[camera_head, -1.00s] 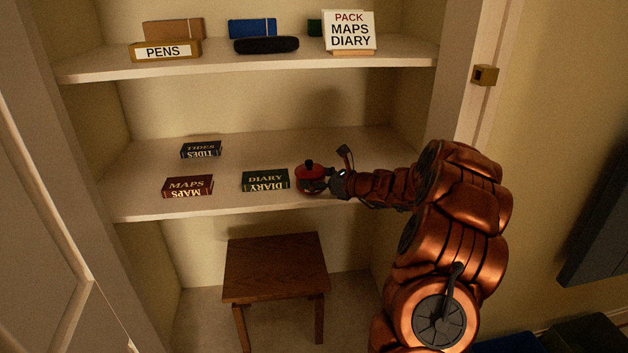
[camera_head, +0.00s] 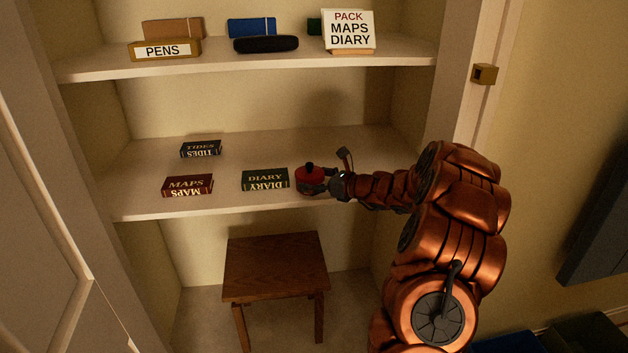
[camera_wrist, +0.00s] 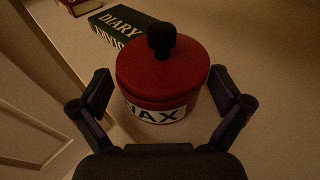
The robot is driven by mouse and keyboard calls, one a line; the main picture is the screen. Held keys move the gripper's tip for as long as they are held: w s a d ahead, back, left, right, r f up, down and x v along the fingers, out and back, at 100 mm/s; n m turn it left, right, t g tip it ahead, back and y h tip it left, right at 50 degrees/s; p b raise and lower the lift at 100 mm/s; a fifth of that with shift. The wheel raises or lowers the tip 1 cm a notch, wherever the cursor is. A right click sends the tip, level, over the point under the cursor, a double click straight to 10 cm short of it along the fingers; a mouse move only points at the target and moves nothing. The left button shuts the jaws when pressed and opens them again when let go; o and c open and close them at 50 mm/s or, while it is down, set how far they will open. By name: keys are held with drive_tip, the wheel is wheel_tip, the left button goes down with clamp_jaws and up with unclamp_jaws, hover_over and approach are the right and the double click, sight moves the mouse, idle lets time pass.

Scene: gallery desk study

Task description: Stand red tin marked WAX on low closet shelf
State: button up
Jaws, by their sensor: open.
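The red tin (camera_head: 308,176) with a black knob stands upright on the closet's lower shelf (camera_head: 235,207), right of the DIARY book. In the wrist view the red tin (camera_wrist: 162,72) shows a white label, partly hidden, with "AX" readable. My gripper (camera_head: 325,180) is at the tin's right side in the head view. In the wrist view my gripper (camera_wrist: 162,100) is open, with one finger on each side of the tin and a gap visible beside it.
On the same shelf lie the DIARY (camera_head: 265,179), MAPS (camera_head: 188,186) and TIDES (camera_head: 201,149) books. The upper shelf (camera_head: 220,62) holds a PENS box (camera_head: 165,51) and a PACK MAPS DIARY sign (camera_head: 349,32). A wooden stool (camera_head: 275,265) stands below. The shelf's back middle is clear.

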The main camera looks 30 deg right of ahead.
drive_tip(key=shift+s+d+r, duration=0.1)
drive_tip(key=shift+s, duration=0.1)
drive_tip(key=b+v, duration=0.1)
drive_tip(key=v, duration=1.1)
drive_tip(key=s+a+r+n+g+y, duration=0.2)
drive_tip(key=a+n+g+y, duration=0.5)
drive_tip(key=a, duration=1.2)
drive_tip(key=s+a+f+n+g+h, duration=0.1)
drive_tip(key=s+a+n+g+h, duration=0.1)
drive_tip(key=s+a+n, duration=0.3)
drive_tip(key=s+a+f+n+g+h, duration=0.1)
drive_tip(key=s+a+n, duration=0.25)
drive_tip(key=a, duration=0.45)
drive_tip(key=s+a+f+n+g+h, duration=0.1)
drive_tip(key=s+a+n+g+h, duration=0.1)
drive_tip(key=s+a+n, duration=0.3)
drive_tip(key=s+f+n+g+h, duration=0.2)
drive_tip(key=s+n+g, duration=0.1)
drive_tip(key=s, duration=0.5)
drive_tip(key=s+d+f+n+h, duration=0.1)
drive_tip(key=s+d+n+h, duration=0.2)
drive_tip(key=s, duration=0.3)
drive_tip(key=s+d+n+g+h, duration=0.1)
drive_tip(key=s+d+n+h, duration=0.2)
drive_tip(key=s+n, duration=0.2)
drive_tip(key=shift+s+f, duration=0.4)
drive_tip(key=shift+s, duration=0.75)
